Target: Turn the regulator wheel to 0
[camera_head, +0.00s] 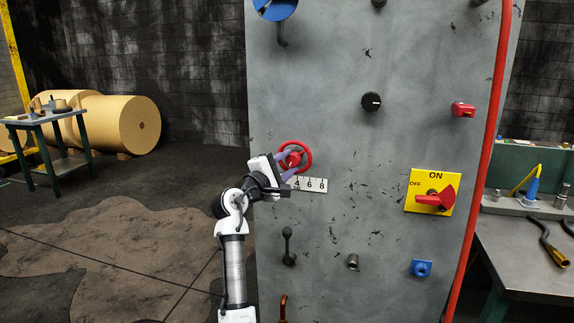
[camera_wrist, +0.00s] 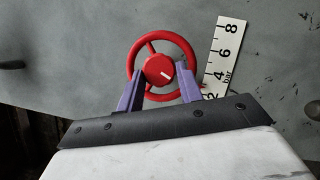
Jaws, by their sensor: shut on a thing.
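The red regulator wheel (camera_head: 296,156) is mounted on the grey panel (camera_head: 345,130). In the wrist view the wheel (camera_wrist: 184,43) shows a round hub with a white pointer line and spokes to its rim. A white scale plate (camera_head: 312,185) sits just below and right of the wheel, with 4, 6 and 8 readable. In the wrist view the scale (camera_wrist: 222,57) also shows a 2; no 0 can be made out. My gripper (camera_head: 287,158) is at the wheel, its purple fingers (camera_wrist: 161,86) on either side of the hub, shut on it.
A black knob (camera_head: 371,102), a red knob (camera_head: 463,110) and a yellow ON/OFF switch (camera_head: 434,192) are on the panel to the right. A small lever (camera_head: 288,245) is below the wheel. A red hose (camera_head: 487,150) runs down the panel's right side.

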